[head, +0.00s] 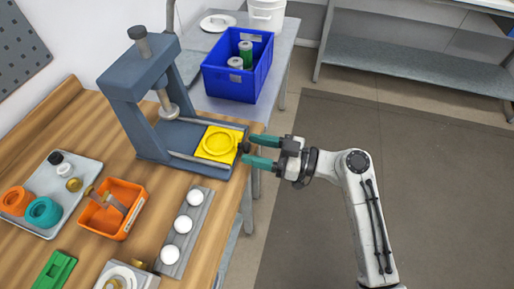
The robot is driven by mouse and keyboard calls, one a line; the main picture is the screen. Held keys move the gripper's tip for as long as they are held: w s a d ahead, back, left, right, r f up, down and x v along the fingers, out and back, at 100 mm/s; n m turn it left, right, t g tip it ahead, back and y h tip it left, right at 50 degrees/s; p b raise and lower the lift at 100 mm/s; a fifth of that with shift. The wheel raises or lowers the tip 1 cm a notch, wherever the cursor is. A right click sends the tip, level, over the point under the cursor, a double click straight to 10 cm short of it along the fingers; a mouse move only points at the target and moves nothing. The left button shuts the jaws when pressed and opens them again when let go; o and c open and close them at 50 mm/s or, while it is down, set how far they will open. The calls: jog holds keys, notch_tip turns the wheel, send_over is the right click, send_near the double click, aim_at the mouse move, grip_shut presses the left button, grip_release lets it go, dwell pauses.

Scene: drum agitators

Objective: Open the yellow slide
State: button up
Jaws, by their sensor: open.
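The yellow slide (219,143) is a flat plate with a round ring on top. It lies between the rails of the blue-grey press (150,102), toward the front end of its base. A dark knob (244,147) sits at the slide's right edge. My gripper (255,151) comes in from the right with teal fingers spread. It is open, with the fingertips close to the knob, one on the far side and one on the near side. I cannot tell whether they touch it.
An orange bin (113,224), a grey tray (78,180) with coloured rings, and a strip with white discs (171,252) stand on the wooden bench. A blue crate (214,77) holding canisters stands behind. The floor right of the bench is clear.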

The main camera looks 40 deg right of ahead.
jog(key=b+v, duration=0.2)
jog(key=v, duration=0.8)
jog(key=shift+s+d, duration=0.2)
jog(key=shift+s, duration=0.1)
jog(key=s+a+f+m+g+h, duration=0.15)
jog(key=a+f+g, duration=0.3)
jog(key=f, duration=0.45)
jog(key=s+f+m+g+h, duration=0.6)
jog(key=s+f+g+h, duration=0.2)
jog(key=s, duration=0.3)
jog(key=shift+s+d+g+h, duration=0.3)
jog(key=shift+s+g+h, duration=0.1)
jog(key=shift+g+h, duration=0.2)
